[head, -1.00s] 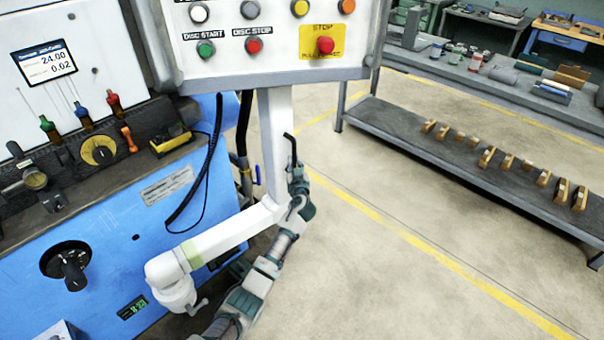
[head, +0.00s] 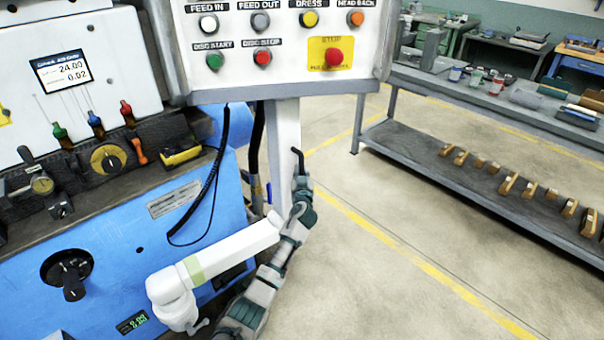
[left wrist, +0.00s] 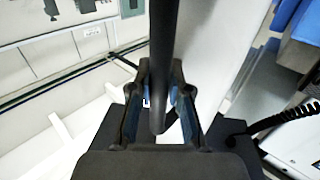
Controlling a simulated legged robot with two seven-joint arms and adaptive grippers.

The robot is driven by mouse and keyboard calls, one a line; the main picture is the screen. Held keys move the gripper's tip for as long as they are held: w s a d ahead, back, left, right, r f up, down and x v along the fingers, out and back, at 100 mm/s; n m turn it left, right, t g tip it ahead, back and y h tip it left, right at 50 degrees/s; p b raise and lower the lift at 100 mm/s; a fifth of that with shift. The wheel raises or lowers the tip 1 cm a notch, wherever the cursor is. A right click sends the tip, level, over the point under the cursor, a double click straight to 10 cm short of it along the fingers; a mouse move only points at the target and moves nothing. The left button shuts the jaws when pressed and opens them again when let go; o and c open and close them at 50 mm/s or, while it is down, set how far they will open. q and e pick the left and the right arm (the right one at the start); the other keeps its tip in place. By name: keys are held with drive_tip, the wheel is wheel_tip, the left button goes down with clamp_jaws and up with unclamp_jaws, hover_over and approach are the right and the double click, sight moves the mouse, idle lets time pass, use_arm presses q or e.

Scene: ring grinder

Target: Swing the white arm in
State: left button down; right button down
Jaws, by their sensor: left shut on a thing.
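The white arm (head: 232,253) runs from a rounded joint (head: 172,292) in front of the blue machine up to a white post (head: 286,135). The post carries the button panel (head: 280,78). My left gripper (head: 301,190) is beside the post, shut on a dark bar handle (head: 297,158) with a bent top end. In the left wrist view, the dark bar (left wrist: 163,60) passes between the two fingers (left wrist: 160,112), with the white post close on the right. The handle's attachment is hidden. My right gripper is not in view.
The blue grinder (head: 120,255) stands at left, with a black knob (head: 70,275) and a screen (head: 62,72). A grey bench (head: 440,165) with several wooden-backed parts stands at right. The floor (head: 385,285) between them is clear, marked with yellow lines.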

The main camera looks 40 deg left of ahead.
use_arm(q)
drive_tip(key=shift+r, duration=0.1)
drive_tip(key=c, duration=1.4)
unclamp_jaws()
drive_tip(key=o, duration=0.3)
drive_tip(key=shift+w+a+f, duration=0.1)
drive_tip(key=shift+w+f, duration=0.05)
drive_tip(key=shift+f, duration=0.1)
drive_tip(key=shift+a, duration=0.1)
drive_tip(key=shift+a+f, duration=0.1)
drive_tip(key=shift+s, duration=0.2)
